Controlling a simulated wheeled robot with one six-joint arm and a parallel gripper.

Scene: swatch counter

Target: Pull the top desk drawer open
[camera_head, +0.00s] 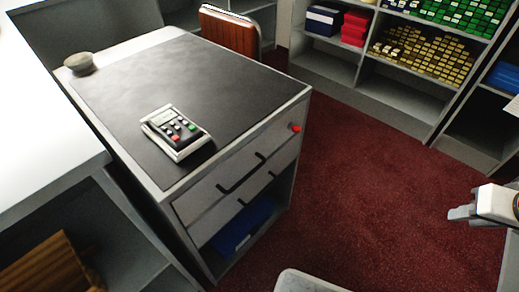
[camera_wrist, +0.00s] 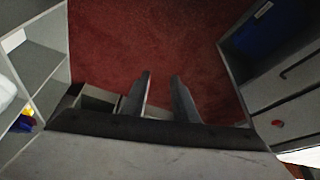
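The desk (camera_head: 300,90) has a grey body and a dark top. Its top drawer (camera_head: 200,199) is shut, flush with the front, with a dark bar handle (camera_head: 240,175). A red knob (camera_head: 295,127) sits at the right end of the drawer front; it also shows in the wrist view (camera_wrist: 277,123). A second shut drawer with a similar handle (camera_head: 240,202) is below. My gripper (camera_head: 458,215) is at the right of the head view, well apart from the desk. In the wrist view its two fingers (camera_wrist: 161,76) stand apart with nothing between them.
Red carpet (camera_head: 370,190) lies clear between my gripper and the desk. A card terminal (camera_head: 176,132) and a round grey object (camera_head: 80,64) are on the desk. A blue item (camera_head: 243,228) sits in the open compartment under the drawers. Shelves (camera_head: 385,102) with coloured swatches stand behind.

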